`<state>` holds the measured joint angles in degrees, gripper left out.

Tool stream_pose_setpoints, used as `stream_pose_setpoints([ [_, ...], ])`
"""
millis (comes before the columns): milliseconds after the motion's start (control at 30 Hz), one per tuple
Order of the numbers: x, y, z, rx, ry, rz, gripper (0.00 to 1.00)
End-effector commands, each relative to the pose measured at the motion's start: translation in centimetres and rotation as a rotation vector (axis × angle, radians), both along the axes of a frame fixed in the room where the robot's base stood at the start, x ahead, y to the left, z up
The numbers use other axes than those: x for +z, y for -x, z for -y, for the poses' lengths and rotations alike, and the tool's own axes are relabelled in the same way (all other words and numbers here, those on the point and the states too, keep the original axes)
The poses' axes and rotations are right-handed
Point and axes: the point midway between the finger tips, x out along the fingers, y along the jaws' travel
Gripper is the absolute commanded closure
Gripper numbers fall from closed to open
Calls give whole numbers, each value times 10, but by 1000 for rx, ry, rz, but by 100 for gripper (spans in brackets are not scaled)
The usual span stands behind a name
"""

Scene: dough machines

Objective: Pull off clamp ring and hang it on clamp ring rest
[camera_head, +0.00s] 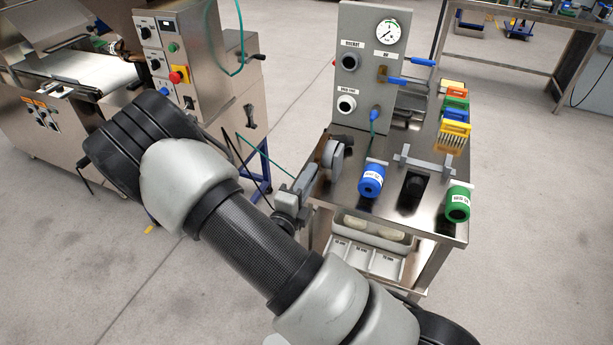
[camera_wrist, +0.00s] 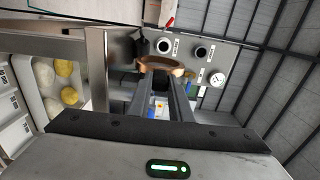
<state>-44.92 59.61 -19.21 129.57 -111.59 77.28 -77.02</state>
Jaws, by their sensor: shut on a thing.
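My gripper (camera_head: 311,178) is at the left edge of the steel table, and its fingers are shut on a ring-shaped part, which I take for the clamp ring (camera_head: 334,153). In the head view the ring is grey and stands roughly upright in front of the panel's lower left corner. In the wrist view, it is a brownish curved band (camera_wrist: 163,64) at the tips of my gripper (camera_wrist: 163,84). I cannot tell whether it touches anything besides the fingers. I cannot identify the clamp ring rest for certain.
The upright grey panel (camera_head: 364,36) carries a gauge, two round ports and blue-handled valves. A blue canister (camera_head: 371,180), a green canister (camera_head: 457,203), a grey bracket (camera_head: 430,166) and coloured brushes (camera_head: 454,128) occupy the table. A dough machine (camera_head: 165,50) stands left.

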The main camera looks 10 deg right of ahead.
Motion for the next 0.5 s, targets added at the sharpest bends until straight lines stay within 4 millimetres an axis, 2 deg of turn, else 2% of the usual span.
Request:
stream_pose_setpoints([
  [500, 2, 8, 11, -1, 3, 2, 100],
])
